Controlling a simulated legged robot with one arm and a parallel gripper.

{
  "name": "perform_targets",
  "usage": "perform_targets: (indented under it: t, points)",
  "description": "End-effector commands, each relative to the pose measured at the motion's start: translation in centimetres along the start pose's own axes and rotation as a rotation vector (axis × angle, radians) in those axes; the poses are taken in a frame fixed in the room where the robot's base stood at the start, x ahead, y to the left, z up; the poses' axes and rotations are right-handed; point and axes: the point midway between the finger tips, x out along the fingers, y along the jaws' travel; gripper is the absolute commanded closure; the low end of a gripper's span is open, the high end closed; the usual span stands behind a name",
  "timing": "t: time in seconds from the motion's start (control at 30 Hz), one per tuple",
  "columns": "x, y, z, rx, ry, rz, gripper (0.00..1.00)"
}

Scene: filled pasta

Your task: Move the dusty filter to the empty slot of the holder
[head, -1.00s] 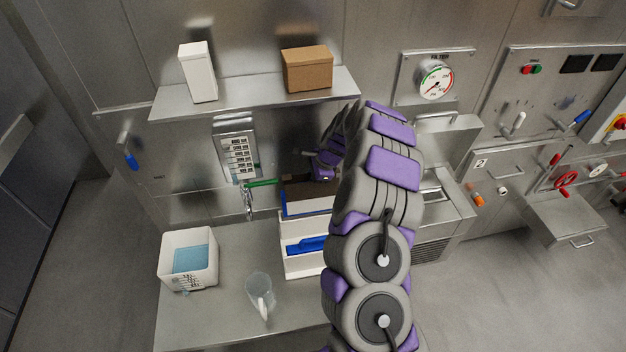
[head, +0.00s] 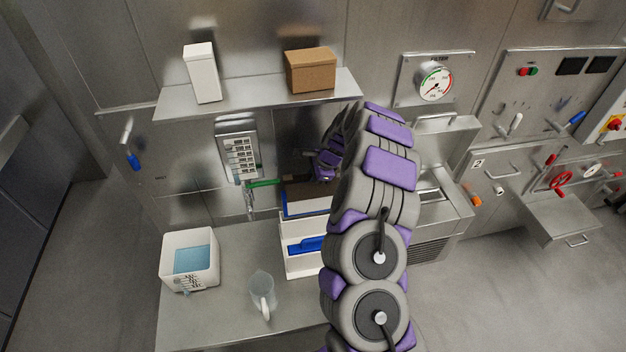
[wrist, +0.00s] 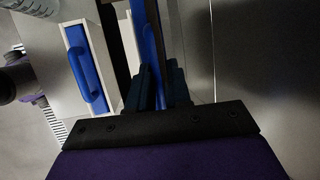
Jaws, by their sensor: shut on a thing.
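The dusty filter is a brown panel with a blue frame. In the head view the dusty filter (head: 308,198) is at the back of the white holder (head: 297,268), partly behind my arm. In the wrist view its blue frame (wrist: 152,40) runs up from between my gripper's dark fingers (wrist: 162,88), which are shut on it. A blue filter with a handle (head: 305,245) sits in the holder's front part; the handle also shows in the wrist view (wrist: 88,78). My arm hides the holder's right side, and I cannot tell whether the dusty filter is in a slot or above it.
A clear jug (head: 262,293) and a white tub of blue liquid (head: 190,260) stand left of the holder on the metal counter (head: 225,325). A tap (head: 250,200) with a green handle is behind. A shelf (head: 255,95) with two boxes hangs above.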

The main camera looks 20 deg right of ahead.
Motion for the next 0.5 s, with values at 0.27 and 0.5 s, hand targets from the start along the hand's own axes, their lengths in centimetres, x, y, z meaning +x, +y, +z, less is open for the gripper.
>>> perform_targets:
  t: [0.27, 0.5]
  points:
    - [0.14, -0.11, -0.69, 0.003, -0.005, -0.001, 1.0]
    - [0.64, 0.04, -0.65, 0.002, -0.003, -0.002, 1.0]
